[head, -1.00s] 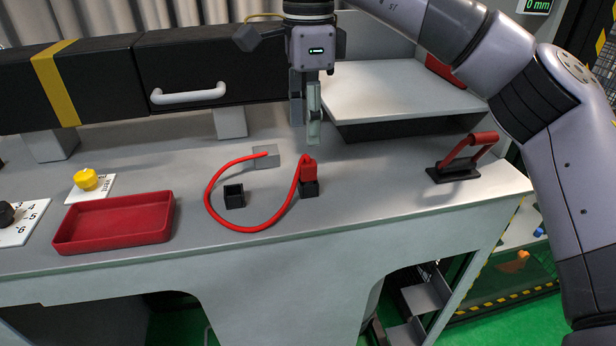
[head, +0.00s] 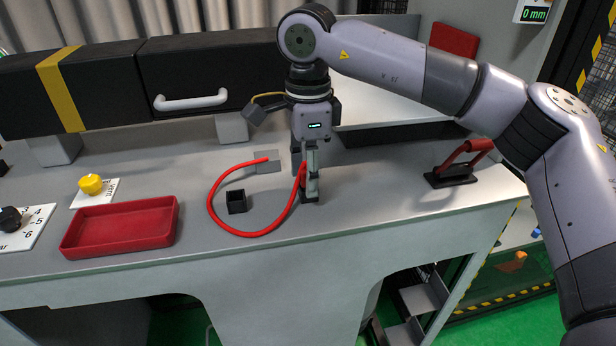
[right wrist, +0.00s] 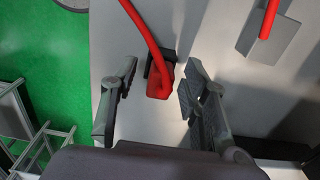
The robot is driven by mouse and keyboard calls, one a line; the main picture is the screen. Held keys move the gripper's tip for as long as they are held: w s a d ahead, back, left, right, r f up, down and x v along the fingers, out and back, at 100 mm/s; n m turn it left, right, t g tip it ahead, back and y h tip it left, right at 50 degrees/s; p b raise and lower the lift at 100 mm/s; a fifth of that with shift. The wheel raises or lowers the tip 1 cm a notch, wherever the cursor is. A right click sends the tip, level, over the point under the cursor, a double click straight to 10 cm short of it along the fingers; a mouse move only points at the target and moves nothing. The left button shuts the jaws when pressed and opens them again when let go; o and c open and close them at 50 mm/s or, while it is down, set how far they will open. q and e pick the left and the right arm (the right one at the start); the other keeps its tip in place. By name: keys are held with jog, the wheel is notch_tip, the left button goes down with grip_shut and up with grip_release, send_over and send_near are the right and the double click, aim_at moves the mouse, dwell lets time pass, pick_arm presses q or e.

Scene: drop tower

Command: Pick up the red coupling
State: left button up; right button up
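The red coupling (right wrist: 160,82) is a red block on the end of a red hose (head: 250,233). In the head view it is mostly hidden behind my right gripper (head: 306,187). In the right wrist view it sits at a black socket (right wrist: 153,68) between the two fingers of my right gripper (right wrist: 155,95). Gaps show on both sides of it, so the gripper is open around it and not touching it. My left gripper is not in view.
An empty black square socket (head: 236,203) stands left of the gripper. A red tray (head: 120,228), a yellow knob (head: 91,184) and a black dial (head: 11,219) are further left. A red-handled lever (head: 462,163) stands at the right. A black box with a white handle (head: 190,100) is behind.

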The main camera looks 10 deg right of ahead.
jog(key=c, duration=0.9)
jog(key=shift+o, duration=0.2)
jog(key=shift+r, duration=0.15)
